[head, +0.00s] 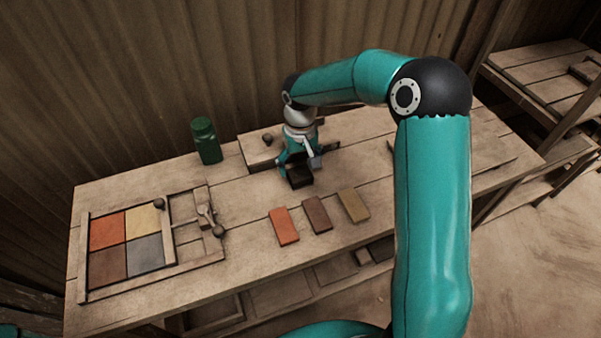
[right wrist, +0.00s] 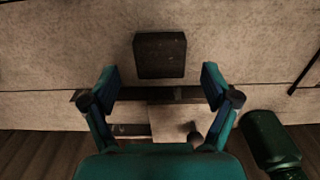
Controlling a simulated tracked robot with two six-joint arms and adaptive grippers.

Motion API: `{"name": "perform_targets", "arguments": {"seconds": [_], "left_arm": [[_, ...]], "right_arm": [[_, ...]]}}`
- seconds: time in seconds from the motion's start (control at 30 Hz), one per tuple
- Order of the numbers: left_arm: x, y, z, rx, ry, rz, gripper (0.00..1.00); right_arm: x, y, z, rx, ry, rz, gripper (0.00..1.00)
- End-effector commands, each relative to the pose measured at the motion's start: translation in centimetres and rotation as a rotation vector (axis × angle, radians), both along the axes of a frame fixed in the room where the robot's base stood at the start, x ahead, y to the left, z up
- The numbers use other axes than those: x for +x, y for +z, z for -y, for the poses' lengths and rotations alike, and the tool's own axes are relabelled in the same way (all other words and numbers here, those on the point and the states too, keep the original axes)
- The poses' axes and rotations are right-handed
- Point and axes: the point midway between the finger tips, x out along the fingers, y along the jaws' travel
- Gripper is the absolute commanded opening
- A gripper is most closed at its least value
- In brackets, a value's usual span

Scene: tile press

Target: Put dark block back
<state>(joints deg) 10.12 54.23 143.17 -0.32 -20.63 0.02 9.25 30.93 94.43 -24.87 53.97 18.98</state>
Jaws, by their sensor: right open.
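The dark block (head: 300,181) lies on the workbench in the head view, right below my right gripper (head: 299,158). In the right wrist view the dark block (right wrist: 160,56) lies flat, centred between the fingers and a little beyond them. My right gripper (right wrist: 160,72) is open, with a clear gap to the block on each side. It points down at the bench and holds nothing. My left gripper is not in view.
An orange block (head: 284,226), a brown block (head: 317,215) and a tan block (head: 353,205) lie in a row in front. A framed press with four coloured tiles (head: 107,283) is at left. A green bottle (head: 207,140) stands behind; it also shows in the right wrist view (right wrist: 268,140).

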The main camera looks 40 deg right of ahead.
Motion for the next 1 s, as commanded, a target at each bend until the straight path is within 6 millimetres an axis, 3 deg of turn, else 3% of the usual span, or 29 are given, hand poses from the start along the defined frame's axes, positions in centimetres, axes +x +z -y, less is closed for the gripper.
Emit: {"name": "perform_targets", "arguments": {"seconds": [0.2, 0.4, 1.0], "left_arm": [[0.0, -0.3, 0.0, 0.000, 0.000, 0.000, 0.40], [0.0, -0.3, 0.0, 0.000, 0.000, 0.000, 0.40], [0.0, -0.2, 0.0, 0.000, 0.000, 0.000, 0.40]], "right_arm": [[0.0, 4.5, 0.0, 0.000, 0.000, 0.004, 0.87], [0.0, 6.8, 0.0, 0.001, -0.001, 0.002, 0.87], [0.0, 7.4, 0.0, 0.001, 0.000, -0.001, 0.87]]}}
